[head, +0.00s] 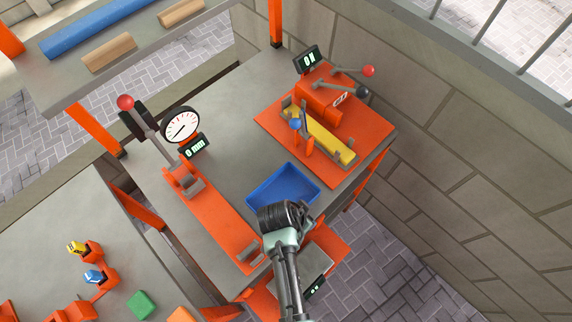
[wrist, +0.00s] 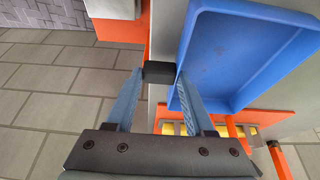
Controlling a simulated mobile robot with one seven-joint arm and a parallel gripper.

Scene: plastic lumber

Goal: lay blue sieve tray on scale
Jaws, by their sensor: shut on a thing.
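The blue sieve tray (head: 283,186) is a shallow rectangular tray with raised walls, seen over the grey bench near its front right edge. It also fills the upper right of the wrist view (wrist: 235,50). My gripper (head: 285,207) is shut on the tray's small black grip (wrist: 160,72), with one finger on each side of it. I cannot tell whether the tray touches the bench. What looks like the scale (head: 315,262), a grey plate on an orange base with a dark display, stands below the tray in the head view, partly hidden by my arm.
An orange lever device with a round dial (head: 181,124) stands left of the tray. An orange plate with a yellow bar (head: 325,140) lies behind it. A stone wall (head: 470,150) bounds the right side. A lower-left table (head: 60,205) holds small coloured pieces.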

